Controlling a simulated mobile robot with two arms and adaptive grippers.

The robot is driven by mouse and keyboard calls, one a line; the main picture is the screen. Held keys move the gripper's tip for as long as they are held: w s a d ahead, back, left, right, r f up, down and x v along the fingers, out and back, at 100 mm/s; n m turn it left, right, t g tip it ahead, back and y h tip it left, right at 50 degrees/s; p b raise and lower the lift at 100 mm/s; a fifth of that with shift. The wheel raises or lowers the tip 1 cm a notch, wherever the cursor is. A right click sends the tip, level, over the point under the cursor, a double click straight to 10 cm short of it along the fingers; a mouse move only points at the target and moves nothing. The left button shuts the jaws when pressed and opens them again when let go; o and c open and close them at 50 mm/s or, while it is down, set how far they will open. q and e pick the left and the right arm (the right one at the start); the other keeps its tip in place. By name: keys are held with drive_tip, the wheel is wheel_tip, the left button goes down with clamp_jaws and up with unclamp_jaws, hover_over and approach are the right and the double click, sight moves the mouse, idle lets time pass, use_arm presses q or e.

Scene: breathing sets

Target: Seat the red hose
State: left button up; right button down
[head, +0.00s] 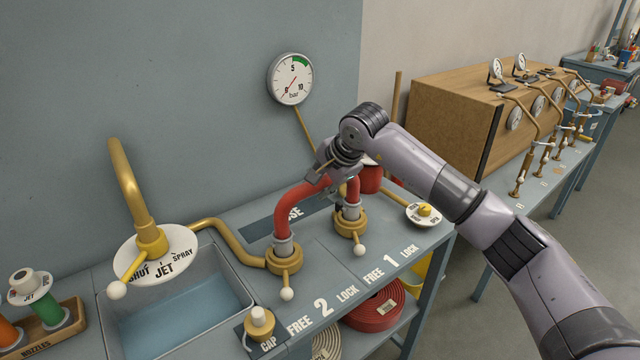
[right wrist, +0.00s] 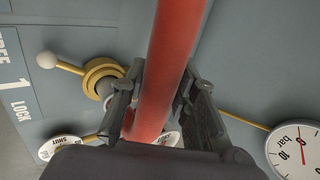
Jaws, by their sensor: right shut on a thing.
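The red hose (head: 316,191) arches between two brass sockets on the bench. Its left metal end stands upright at socket 2 (head: 285,261). Its right metal end is at socket 1 (head: 350,224); I cannot tell how deep it sits. My right gripper (head: 335,170) is shut on the hose near the right end, above socket 1. Each socket has a white-knobbed lever, one at 2 (head: 287,293) and one at 1 (head: 359,250). My left gripper is out of view.
A sink (head: 190,310) with a brass spout and a round SHUT/JET/SPRAY dial (head: 165,262) is at left. A cap (head: 261,320) sits at the front. A gauge (head: 290,79) on the wall reads near zero. A yellow-knobbed valve (head: 424,213) stands right of socket 1.

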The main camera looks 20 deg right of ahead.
drive_tip(key=shift+f+b, duration=0.3)
drive_tip(key=shift+f, duration=0.1)
drive_tip(key=c, duration=1.2)
unclamp_jaws()
drive_tip(key=shift+f, duration=0.15)
drive_tip(key=shift+s, duration=0.1)
drive_tip(key=v, duration=1.2)
drive_tip(key=shift+a, duration=0.1)
